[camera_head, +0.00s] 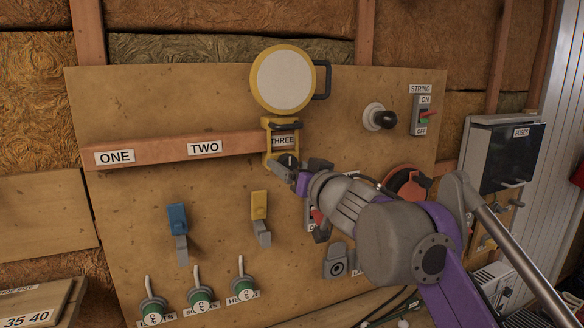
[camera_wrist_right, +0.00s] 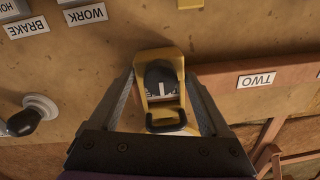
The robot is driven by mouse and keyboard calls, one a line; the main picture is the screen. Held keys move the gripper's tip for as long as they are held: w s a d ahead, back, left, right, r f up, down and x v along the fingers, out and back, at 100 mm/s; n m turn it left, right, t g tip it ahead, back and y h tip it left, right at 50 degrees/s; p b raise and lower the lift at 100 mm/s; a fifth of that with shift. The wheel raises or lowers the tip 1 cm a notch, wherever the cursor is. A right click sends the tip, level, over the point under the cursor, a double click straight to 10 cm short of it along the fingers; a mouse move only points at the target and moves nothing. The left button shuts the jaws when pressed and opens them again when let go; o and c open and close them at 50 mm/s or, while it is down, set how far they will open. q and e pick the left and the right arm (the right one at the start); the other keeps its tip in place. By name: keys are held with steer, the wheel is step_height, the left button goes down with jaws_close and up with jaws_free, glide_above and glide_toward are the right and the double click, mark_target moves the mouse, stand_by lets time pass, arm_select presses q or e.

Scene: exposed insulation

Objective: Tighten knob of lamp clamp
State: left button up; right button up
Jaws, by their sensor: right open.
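The round lamp (camera_head: 283,79) has a yellow rim and a white face. Below it, its yellow clamp (camera_head: 267,143) sits on the wooden rail by the THREE label (camera_head: 284,141). The clamp's dark round knob (camera_head: 288,159) is at its lower end, partly behind my right gripper (camera_head: 299,172). In the right wrist view, which is upside down, the knob (camera_wrist_right: 160,76) lies inside the yellow clamp frame (camera_wrist_right: 151,56). My right gripper's fingers (camera_wrist_right: 160,86) are open, one on each side of the clamp. Contact with the knob cannot be told. My left gripper is not in view.
The rail (camera_head: 140,151) carries ONE and TWO labels left of the clamp. A blue lever (camera_head: 178,220) and a yellow lever (camera_head: 259,208) are below it. A black knob (camera_head: 380,117) and STRING switch (camera_head: 424,115) are at right. A red disc (camera_head: 405,183) is partly behind my right arm.

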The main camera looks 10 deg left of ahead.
steer(key=b+v, duration=0.1)
steer(key=v, duration=1)
steer(key=shift+a, duration=0.1)
